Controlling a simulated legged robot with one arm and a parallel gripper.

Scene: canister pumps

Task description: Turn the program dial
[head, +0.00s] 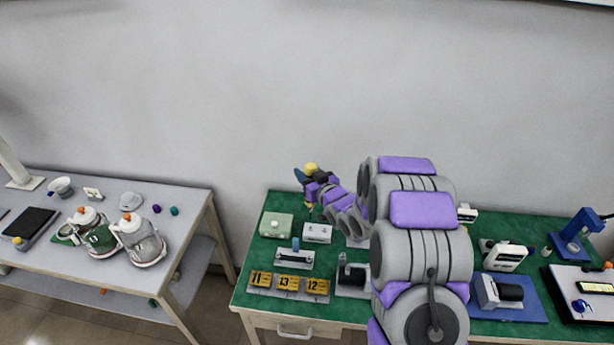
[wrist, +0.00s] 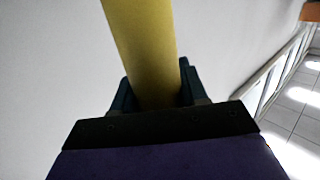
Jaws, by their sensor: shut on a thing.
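My gripper (head: 303,176) is raised over the back left of the green-topped table, in front of the wall. It is shut on a yellow cylinder (head: 311,167). In the wrist view the yellow cylinder (wrist: 143,50) stands between the dark fingers (wrist: 155,88) and runs out of the top of the picture. A white device with a blue knob (head: 582,304) and a small display is at the table's right end, far from my gripper. I cannot tell for certain which part is the program dial.
The green table (head: 262,258) holds a pale green box (head: 275,224), a white box (head: 317,233), number plates (head: 288,284) and a blue stand (head: 580,235). My arm hides its middle. A grey table (head: 190,200) with canisters (head: 140,240) stands left, across a gap.

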